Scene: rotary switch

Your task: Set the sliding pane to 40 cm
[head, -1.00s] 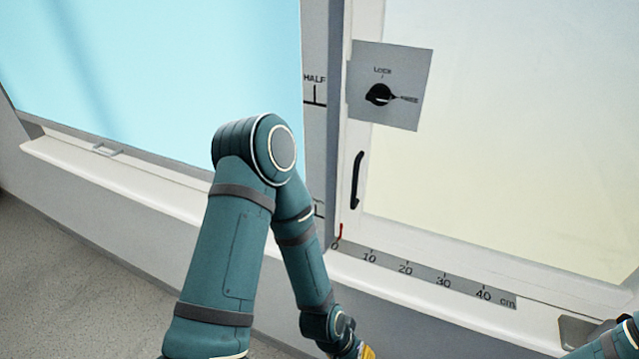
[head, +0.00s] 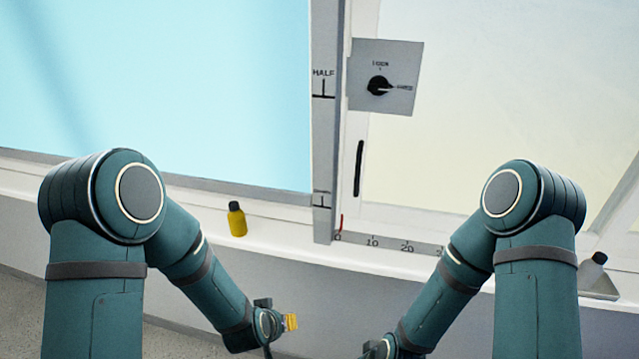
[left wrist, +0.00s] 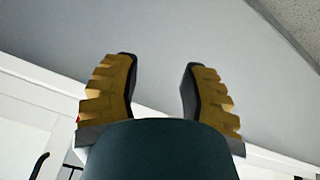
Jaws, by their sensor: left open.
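The sliding pane's light frame (head: 378,190) stands right of the grey post, with a black vertical handle (head: 358,168) on it. A red pointer (head: 340,222) sits at the 0 end of the cm scale (head: 390,243); my right arm hides the scale's higher marks. The rotary switch knob (head: 379,86) is on a grey plate and points right, to the side label; the upper label is blurred. My left gripper (head: 290,322) is low in the head view, below and left of the scale, open and empty (left wrist: 158,75). My right gripper's fingers are out of frame.
A yellow bottle with a dark cap (head: 237,219) stands on the ledge left of the post. A grey tray-like piece with a dark-topped object (head: 599,258) is at the far right. The grey post (head: 328,130) carries a HALF mark. The wall below the ledge is clear.

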